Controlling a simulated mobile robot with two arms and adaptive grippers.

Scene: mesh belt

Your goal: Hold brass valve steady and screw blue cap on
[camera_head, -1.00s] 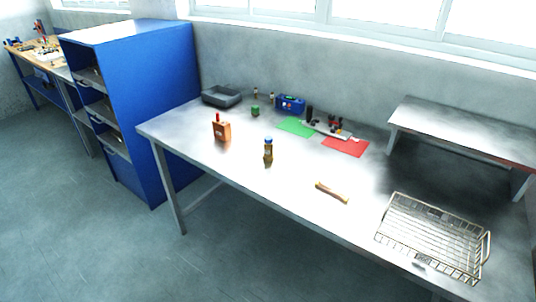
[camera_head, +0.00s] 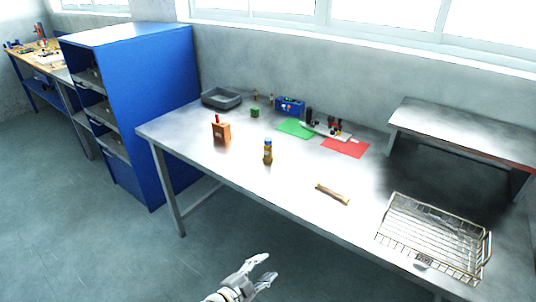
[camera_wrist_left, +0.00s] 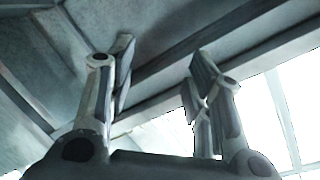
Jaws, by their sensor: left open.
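The brass valve (camera_head: 267,156) stands upright near the middle of the metal table in the head view. The blue cap (camera_head: 268,142) shows at its top; I cannot tell how it is seated. My left gripper (camera_head: 268,269) is open and empty at the bottom of the head view, in front of the table's front edge and well short of the valve. Its two spread fingers also show in the left wrist view (camera_wrist_left: 160,75), with only ceiling and windows beyond them. My right gripper is not in view.
On the table (camera_head: 235,160) are a wooden block with a red top (camera_head: 221,132), a wooden bar (camera_head: 332,194), a wire basket (camera_head: 432,240), a grey tray (camera_head: 221,98), a green mat (camera_head: 296,128) and a red mat (camera_head: 345,147). A raised shelf (camera_head: 460,130) stands at right.

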